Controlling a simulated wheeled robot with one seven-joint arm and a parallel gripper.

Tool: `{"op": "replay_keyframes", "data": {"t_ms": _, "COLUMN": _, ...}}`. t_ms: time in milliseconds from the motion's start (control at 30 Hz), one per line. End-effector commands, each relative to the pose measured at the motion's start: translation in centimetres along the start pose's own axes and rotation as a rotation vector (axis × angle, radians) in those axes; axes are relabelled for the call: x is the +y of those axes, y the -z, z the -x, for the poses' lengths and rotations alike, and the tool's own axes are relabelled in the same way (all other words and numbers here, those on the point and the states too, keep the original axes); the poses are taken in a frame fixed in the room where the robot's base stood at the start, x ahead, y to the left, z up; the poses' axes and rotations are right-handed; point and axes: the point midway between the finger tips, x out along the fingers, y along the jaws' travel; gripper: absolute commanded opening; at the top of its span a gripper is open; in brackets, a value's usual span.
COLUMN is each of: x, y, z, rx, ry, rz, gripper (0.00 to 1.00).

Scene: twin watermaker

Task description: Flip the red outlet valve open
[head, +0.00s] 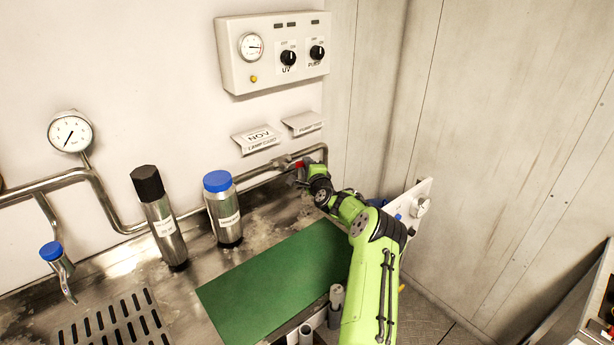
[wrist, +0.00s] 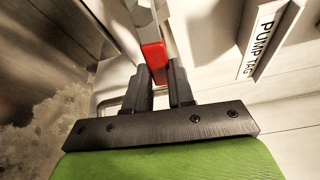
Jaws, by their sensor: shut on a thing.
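The red outlet valve handle (wrist: 153,58) shows in the wrist view between the two dark fingers of my gripper (wrist: 160,80), which is shut on it. The green arm covers part of that area. The handle joins a grey metal part at the top of the wrist view. The valve body is mostly hidden, so I cannot tell how far the handle is turned.
A control box (head: 272,52) and two tags (head: 257,139) are on the wall above. The pump tag (wrist: 264,38) is close right of my gripper. Two cylinders (head: 223,212) stand left on the steel counter. A green mat (head: 270,285) lies in front. A panel wall (head: 480,140) is to the right.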

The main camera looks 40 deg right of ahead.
Motion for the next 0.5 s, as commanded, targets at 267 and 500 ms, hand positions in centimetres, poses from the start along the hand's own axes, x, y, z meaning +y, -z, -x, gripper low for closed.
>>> {"op": "replay_keyframes", "data": {"t_ms": 267, "x": -0.7, "y": -0.1, "z": 0.0, "rx": -0.001, "ry": 0.069, "rz": 0.157, "gripper": 0.00}}
{"op": "replay_keyframes", "data": {"t_ms": 500, "x": -1.1, "y": -0.1, "z": 0.0, "rx": 0.000, "ry": 0.073, "rz": 0.171, "gripper": 0.00}}
